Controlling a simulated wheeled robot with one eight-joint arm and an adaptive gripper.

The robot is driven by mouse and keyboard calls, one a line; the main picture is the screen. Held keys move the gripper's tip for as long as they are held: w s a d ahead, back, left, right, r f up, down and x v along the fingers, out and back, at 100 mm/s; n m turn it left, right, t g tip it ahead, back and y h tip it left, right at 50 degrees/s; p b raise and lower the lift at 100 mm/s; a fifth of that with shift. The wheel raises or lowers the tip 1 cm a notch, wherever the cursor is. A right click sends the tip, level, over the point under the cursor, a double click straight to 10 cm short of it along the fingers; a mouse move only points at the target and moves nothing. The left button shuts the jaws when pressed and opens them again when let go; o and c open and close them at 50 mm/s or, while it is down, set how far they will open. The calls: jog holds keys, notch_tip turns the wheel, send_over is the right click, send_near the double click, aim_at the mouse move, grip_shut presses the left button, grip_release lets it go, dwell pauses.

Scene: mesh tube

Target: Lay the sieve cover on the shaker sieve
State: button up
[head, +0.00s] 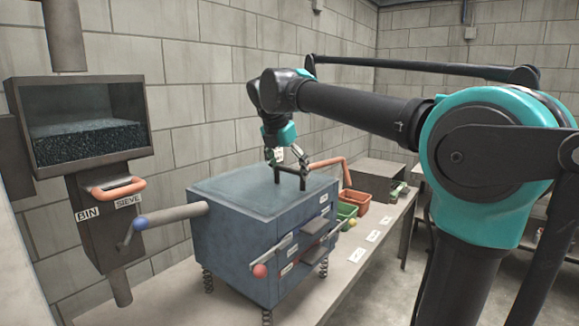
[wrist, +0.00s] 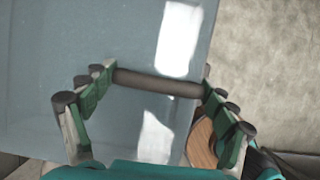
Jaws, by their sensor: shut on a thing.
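The sieve cover (head: 235,188) is a flat blue-grey panel with a dark bar handle (head: 291,168) standing up on it. It lies over the top of the shaker sieve (head: 232,246), a blue box on springs; I cannot tell whether it touches all round. My gripper (head: 279,157) is above the cover at the handle, shut on it. In the wrist view, the handle bar (wrist: 158,83) spans between the fingers of my gripper (wrist: 157,95), over the glossy cover (wrist: 60,50). The cover's far edges show no clear gap in the head view.
A wall bin (head: 85,135) with an orange handle hangs at the left. Green and orange trays (head: 353,202) stand behind on the bench (head: 350,270).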

jog(key=shift+f, duration=0.1)
jog(key=o, duration=1.7)
jog(key=shift+o, duration=0.2)
jog(key=v, duration=1.2)
